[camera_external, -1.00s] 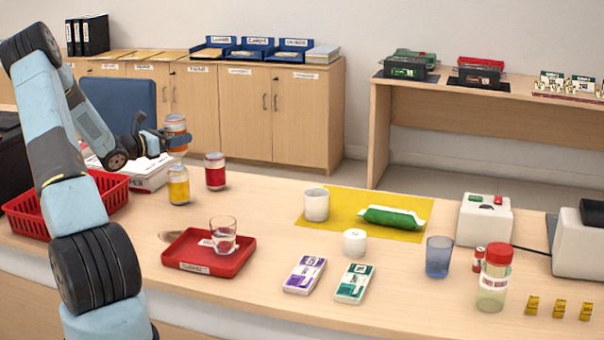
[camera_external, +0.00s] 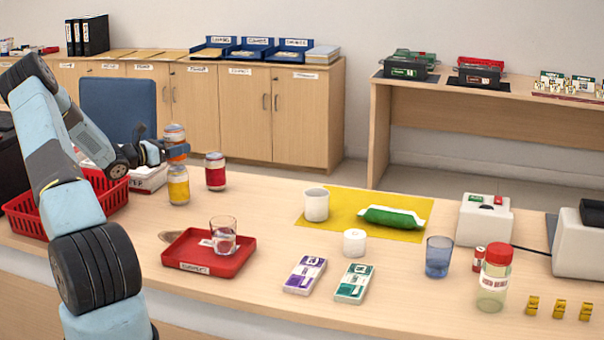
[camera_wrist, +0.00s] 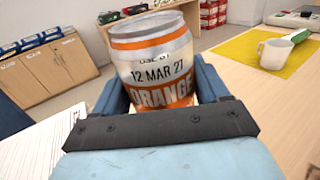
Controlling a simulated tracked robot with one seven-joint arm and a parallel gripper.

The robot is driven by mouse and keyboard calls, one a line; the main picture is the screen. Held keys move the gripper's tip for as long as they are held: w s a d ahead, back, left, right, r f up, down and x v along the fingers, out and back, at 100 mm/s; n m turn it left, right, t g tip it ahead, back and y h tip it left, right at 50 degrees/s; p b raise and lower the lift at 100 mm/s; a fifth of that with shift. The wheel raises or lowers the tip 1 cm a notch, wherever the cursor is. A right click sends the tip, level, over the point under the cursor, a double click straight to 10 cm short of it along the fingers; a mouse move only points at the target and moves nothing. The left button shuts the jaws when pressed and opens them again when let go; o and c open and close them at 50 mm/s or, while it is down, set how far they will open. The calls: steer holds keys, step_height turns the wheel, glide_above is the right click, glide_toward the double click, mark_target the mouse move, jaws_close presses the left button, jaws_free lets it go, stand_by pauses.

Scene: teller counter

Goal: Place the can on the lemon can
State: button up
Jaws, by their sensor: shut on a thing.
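An orange-and-white can (camera_external: 174,134) is held upright in my gripper (camera_external: 178,151), which is shut around its sides. In the wrist view the can (camera_wrist: 152,62) reads "ORANGE" and "12 MAR 27" and sits between the blue fingers. The lemon can (camera_external: 178,187), yellow with a silver top, stands upright on the counter directly below the held can in the outside view. The held can's base is very close to the lemon can's top; I cannot tell whether they touch. The wrist view does not show the lemon can.
A red can (camera_external: 215,172) stands close at the right of the lemon can. A red basket (camera_external: 25,214) and papers (camera_external: 150,180) lie to the left. A red tray (camera_external: 190,262) with a glass (camera_external: 223,235) is in front. Counter around the lemon can's front is clear.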

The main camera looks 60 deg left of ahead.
steer(key=shift+f, duration=0.5)
steer(key=shift+f, duration=0.1)
steer(key=o, duration=1.3)
steer(key=shift+o, duration=0.2)
steer(key=shift+s, duration=0.2)
steer(key=v, duration=1.1)
steer(key=shift+s, duration=0.3)
